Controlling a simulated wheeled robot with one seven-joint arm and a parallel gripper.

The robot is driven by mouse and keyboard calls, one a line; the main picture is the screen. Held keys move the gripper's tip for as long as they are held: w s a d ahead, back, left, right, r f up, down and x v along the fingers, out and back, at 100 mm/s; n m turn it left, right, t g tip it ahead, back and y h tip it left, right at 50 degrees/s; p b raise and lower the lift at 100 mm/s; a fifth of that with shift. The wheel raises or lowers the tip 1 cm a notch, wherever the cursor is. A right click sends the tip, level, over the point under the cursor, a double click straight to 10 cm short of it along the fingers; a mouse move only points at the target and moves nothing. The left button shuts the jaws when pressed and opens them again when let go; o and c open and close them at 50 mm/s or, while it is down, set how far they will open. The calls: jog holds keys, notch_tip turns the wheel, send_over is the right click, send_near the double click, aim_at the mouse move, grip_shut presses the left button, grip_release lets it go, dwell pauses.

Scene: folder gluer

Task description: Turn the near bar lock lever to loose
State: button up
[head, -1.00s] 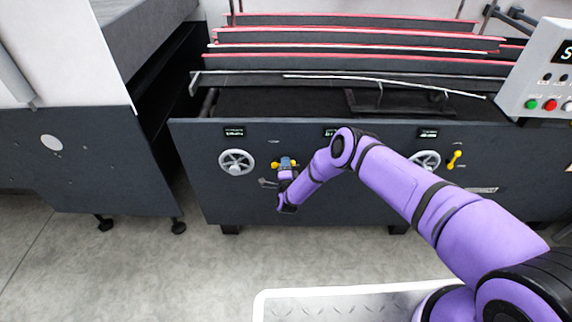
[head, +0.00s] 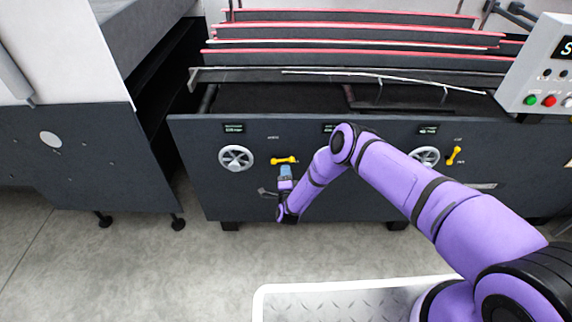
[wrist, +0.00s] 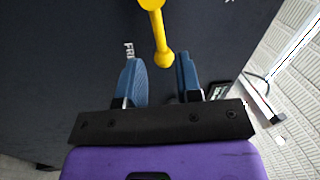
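A yellow lock lever (head: 284,160) lies nearly level on the dark machine panel, right of the left handwheel. My gripper (head: 285,172) is just below it in the head view. In the wrist view, my gripper (wrist: 158,62) has its two blue fingers spread, with a clear gap between them. The rounded end of the yellow lever (wrist: 164,60) shows between the fingertips in that view; I see no finger closed on it. A second yellow lever (head: 454,156) stands steeply tilted at the right.
The left handwheel (head: 236,158) is close to my gripper's left; another handwheel (head: 425,156) is partly behind my arm. A control box (head: 540,75) with buttons is at upper right. Open floor lies in front of the panel.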

jog(key=s, duration=0.2)
jog(key=s+f, duration=0.1)
jog(key=s, duration=0.1)
jog(key=shift+s, duration=0.4)
